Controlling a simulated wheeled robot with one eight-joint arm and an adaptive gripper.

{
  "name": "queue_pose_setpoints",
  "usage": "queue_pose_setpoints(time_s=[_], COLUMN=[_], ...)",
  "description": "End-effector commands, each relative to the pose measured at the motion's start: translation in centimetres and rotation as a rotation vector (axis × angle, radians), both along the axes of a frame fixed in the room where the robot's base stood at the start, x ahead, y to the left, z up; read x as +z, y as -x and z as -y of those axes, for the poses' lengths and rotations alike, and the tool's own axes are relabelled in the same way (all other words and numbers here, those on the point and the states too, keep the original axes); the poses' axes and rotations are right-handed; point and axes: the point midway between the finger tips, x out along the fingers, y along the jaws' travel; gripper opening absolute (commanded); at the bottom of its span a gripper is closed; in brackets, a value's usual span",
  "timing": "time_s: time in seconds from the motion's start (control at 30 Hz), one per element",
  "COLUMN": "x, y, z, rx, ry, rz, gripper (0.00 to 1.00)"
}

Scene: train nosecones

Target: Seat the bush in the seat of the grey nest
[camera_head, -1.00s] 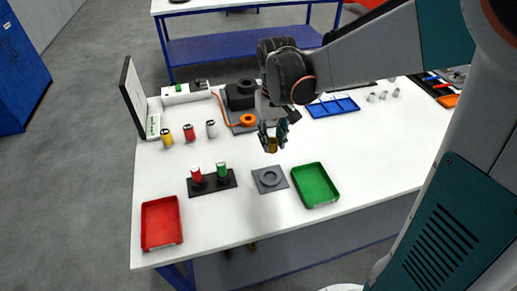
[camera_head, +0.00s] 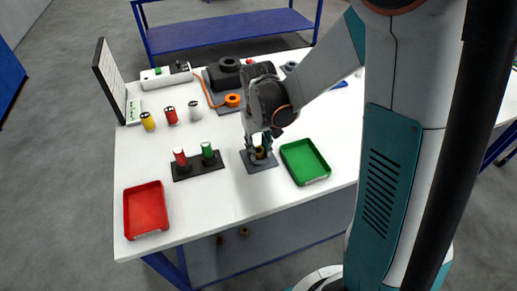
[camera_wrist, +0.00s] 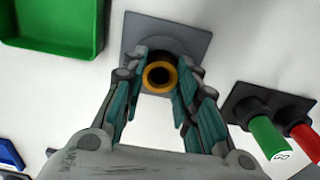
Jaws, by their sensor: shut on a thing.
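The bush is a short brass-coloured ring with a dark bore; it shows in the wrist view (camera_wrist: 160,77) between my fingertips. My gripper (camera_head: 260,152) is shut on it, and the gripper also shows in the wrist view (camera_wrist: 160,90). The grey nest (camera_head: 263,167) is a flat square plate on the table; in the wrist view (camera_wrist: 196,40) it lies under the bush. The bush is over the middle of the nest, where the seat is. My fingers and the bush hide most of the seat, and I cannot tell whether the bush touches it.
A green tray (camera_head: 321,174) is right of the nest. A black stand (camera_head: 198,172) with red and green cylinders is left of it, and a red tray (camera_head: 160,226) is at front left. Yellow, red and silver cylinders stand behind. The table in front of the nest is clear.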

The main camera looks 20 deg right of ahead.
Motion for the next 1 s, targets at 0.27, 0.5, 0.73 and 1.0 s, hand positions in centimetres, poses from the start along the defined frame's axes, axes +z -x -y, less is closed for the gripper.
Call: queue_pose_setpoints(time_s=[0.27, 0.5, 0.73, 1.0], x=[-0.2, -0.1, -0.1, 3.2], y=[0.0, 0.0, 0.0, 0.1], z=[0.0, 0.0, 0.0, 0.0], rx=[0.000, 0.000, 0.000, 0.000], ry=[0.000, 0.000, 0.000, 0.000], rz=[0.000, 0.000, 0.000, 0.000], gripper=[0.00, 0.48, 0.48, 0.48])
